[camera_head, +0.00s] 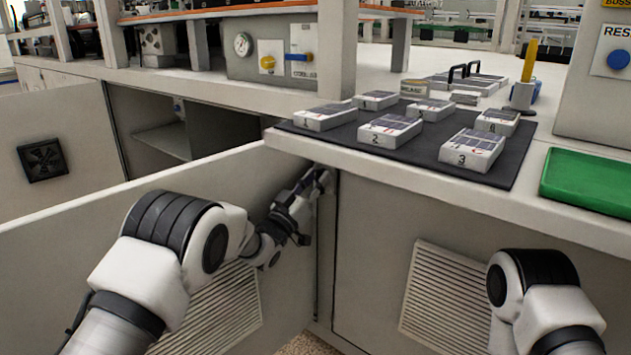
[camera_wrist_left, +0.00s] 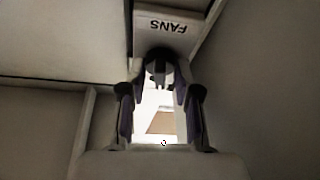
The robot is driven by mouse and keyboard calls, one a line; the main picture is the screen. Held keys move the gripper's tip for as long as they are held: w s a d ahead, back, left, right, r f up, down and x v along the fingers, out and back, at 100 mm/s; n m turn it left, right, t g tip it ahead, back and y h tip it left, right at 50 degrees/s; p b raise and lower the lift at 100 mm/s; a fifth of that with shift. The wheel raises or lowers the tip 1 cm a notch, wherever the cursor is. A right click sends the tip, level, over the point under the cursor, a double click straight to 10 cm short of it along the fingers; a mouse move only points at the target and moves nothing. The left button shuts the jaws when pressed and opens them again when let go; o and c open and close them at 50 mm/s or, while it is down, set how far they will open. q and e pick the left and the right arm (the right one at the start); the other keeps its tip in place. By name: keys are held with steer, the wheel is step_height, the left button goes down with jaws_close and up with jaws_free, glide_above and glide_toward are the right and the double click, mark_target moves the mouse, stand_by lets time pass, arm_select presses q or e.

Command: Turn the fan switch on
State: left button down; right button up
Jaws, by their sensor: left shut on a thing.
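The fan switch is a dark round knob (camera_wrist_left: 158,66) on a pale box labelled FANS (camera_wrist_left: 165,27), upside down in the left wrist view. My left gripper (camera_wrist_left: 160,84) has its two fingers closed on either side of the knob. In the head view my left gripper (camera_head: 320,178) reaches under the front edge of the counter, beside the open cabinet door. The switch box is hidden there. The knob's turned position is hard to tell. My right gripper is outside the view; only part of my right arm shows at the lower right.
The open door (camera_head: 110,218) stands left of my left gripper, and a vented panel (camera_head: 375,230) lies to its right. The counter above holds a dark mat (camera_head: 420,155) with several numbered boxes, and a green tray (camera_head: 590,181) at the right.

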arm_select(q)
steer(key=shift+f, duration=0.1)
steer(key=c, duration=1.2)
jaws_free()
